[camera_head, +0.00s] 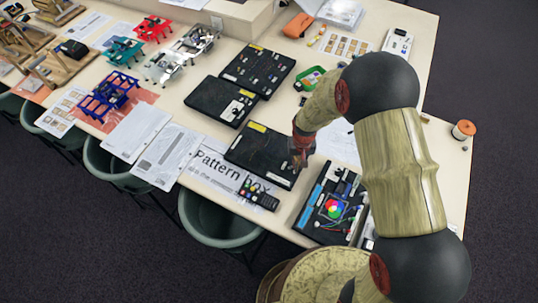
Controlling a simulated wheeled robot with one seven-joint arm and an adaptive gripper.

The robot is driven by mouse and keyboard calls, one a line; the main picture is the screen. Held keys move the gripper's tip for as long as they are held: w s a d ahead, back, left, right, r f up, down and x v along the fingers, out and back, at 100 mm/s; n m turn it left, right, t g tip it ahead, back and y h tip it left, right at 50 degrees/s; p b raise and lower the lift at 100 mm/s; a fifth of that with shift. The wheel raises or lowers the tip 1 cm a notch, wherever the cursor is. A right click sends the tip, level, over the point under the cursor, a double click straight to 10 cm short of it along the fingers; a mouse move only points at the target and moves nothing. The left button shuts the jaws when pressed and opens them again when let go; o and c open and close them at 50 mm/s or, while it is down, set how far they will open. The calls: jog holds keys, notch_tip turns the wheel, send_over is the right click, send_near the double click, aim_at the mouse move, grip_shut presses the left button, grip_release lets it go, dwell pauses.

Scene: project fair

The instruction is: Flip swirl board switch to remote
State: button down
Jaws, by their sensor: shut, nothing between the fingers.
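My gripper (301,157) is a small dark red shape over the right part of a flat black board (262,150). It looks shut, with nothing seen in it. I cannot tell whether it touches the board. A second black board (333,208) with a bright colour wheel, wires and a blue strip lies nearer, at the table's front edge. No label shows which one is the swirl board. The switch and its position are too small to make out. My arm covers the area to the right of both boards.
A black remote-like device (259,194) lies on the "Pattern box" sheet (225,170). Two more black boards (222,101) (257,70) lie behind. Coloured models (108,95) and papers fill the left. Green chairs (215,220) stand along the front edge. A copper spool (463,130) stands far right.

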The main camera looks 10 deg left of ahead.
jog(key=shift+f+b, duration=0.4)
jog(key=shift+f, duration=0.25)
